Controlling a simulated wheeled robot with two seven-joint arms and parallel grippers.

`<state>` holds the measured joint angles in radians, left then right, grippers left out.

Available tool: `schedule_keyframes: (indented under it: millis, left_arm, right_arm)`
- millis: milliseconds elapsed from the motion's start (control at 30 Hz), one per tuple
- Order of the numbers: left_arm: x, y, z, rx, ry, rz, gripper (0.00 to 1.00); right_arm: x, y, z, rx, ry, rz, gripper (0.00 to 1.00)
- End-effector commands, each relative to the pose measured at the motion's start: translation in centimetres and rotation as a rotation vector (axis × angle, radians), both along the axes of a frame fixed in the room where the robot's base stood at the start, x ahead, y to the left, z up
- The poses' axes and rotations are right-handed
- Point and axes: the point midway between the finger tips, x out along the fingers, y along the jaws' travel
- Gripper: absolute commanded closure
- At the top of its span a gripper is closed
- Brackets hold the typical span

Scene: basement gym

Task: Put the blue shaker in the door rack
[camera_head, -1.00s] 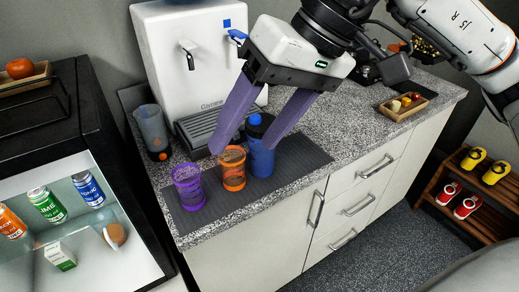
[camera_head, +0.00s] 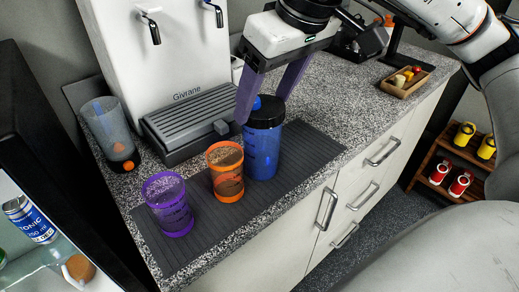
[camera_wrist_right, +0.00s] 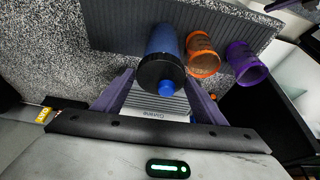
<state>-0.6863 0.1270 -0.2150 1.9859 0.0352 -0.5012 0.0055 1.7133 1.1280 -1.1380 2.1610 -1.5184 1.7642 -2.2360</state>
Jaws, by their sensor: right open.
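The blue shaker (camera_head: 263,150) with a black lid and blue cap stands upright on a dark ribbed mat (camera_head: 310,147) on the counter. It also shows in the right wrist view (camera_wrist_right: 164,42). My right gripper (camera_head: 262,108) is open, its purple fingers by the shaker's lid; in the right wrist view the fingers lie to either side of the lid, with nothing clearly gripped. A fridge (camera_head: 38,190) with a lit interior is at the left edge, only partly in view; I cannot make out the door rack. My left gripper is not in view.
An orange cup (camera_head: 226,180) stands close left of the shaker, and a purple cup (camera_head: 170,212) further left. A water dispenser (camera_head: 180,50) with a drip tray (camera_head: 195,125) stands behind. A grey tumbler (camera_head: 108,130) and a snack tray (camera_head: 405,88) are on the counter.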

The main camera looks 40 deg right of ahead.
Motion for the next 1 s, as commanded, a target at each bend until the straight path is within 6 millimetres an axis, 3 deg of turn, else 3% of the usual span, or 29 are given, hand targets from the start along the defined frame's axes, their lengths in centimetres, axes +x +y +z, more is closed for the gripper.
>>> schedule_keyframes:
  millis: [267, 500, 833, 1000]
  left_arm:
    - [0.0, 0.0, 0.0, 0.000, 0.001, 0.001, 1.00]
    - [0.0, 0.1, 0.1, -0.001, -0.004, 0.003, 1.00]
    - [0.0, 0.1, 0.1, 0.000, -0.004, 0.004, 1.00]
    - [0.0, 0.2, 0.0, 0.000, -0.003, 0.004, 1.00]
  right_arm:
    - [0.9, 0.1, -2.3, 0.000, 0.001, 0.000, 0.35]
    - [2.1, 0.3, -5.7, 0.001, 0.002, -0.001, 0.35]
    - [2.5, 0.4, -6.5, 0.001, -0.001, -0.001, 0.35]
    - [2.5, 0.4, -6.5, 0.001, -0.001, -0.001, 0.62]
